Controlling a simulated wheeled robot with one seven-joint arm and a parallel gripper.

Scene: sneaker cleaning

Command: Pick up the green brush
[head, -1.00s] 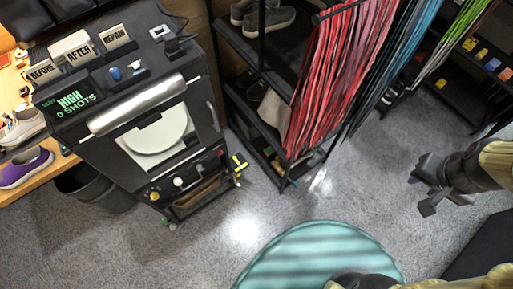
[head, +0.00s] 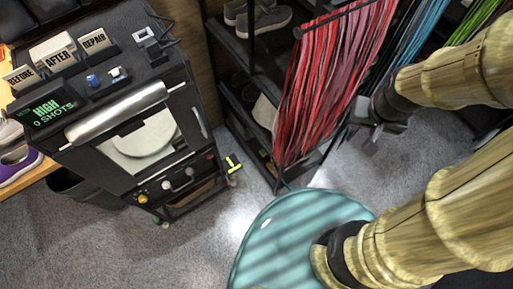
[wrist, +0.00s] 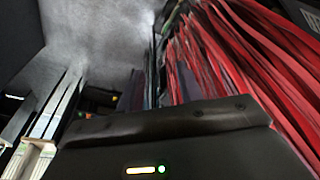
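I cannot make out a green brush for certain in either view. A small yellow-green and black item (head: 233,164) shows at the right side of the black machine, too small to identify. My gripper (head: 372,122) is in the right half of the head view, beside the lower part of the hanging red laces. Its fingers look spread, with nothing seen between them. In the wrist view, red laces fill the right side, and the dark gripper body covers the bottom.
The black machine (head: 128,125) with a "HIGH 0 SHOTS" display stands at left. A black shelf rack (head: 232,45) holds grey shoes (head: 264,21). Red laces (head: 318,85) hang from it. A round teal striped surface (head: 285,235) is at the bottom. Grey floor (head: 100,240) is open at lower left.

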